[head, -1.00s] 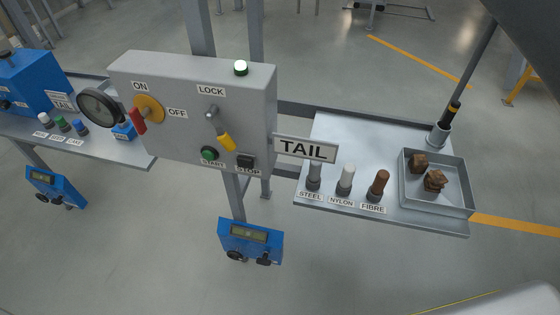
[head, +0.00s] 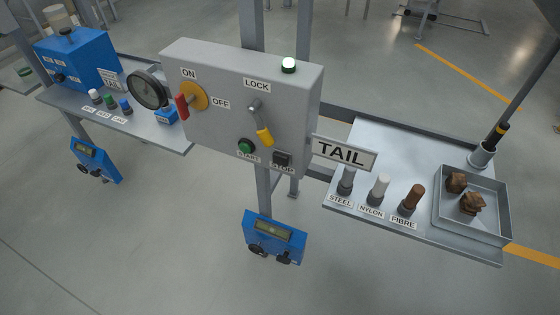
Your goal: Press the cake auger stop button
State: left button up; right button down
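The grey control box (head: 235,105) stands upright on a post in the middle of the head view. The black stop button (head: 282,158) is at its lower right, above a STOP label (head: 283,170). The green start button (head: 246,146) is to its left. A lever with a yellow handle (head: 265,138) sits under the LOCK label, tilted down to the right. A red-handled yellow rotary switch (head: 193,97) sits between ON and OFF. A lamp (head: 289,65) on top of the box glows whitish green. Neither of my grippers shows in this view.
A TAIL sign (head: 344,153) juts out just right of the stop button. A right shelf (head: 390,140) holds steel, nylon and fibre pieces and a tray (head: 480,236) with brown chunks. A blue meter (head: 274,238) hangs below. A left shelf (head: 165,138) carries a blue box (head: 85,60).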

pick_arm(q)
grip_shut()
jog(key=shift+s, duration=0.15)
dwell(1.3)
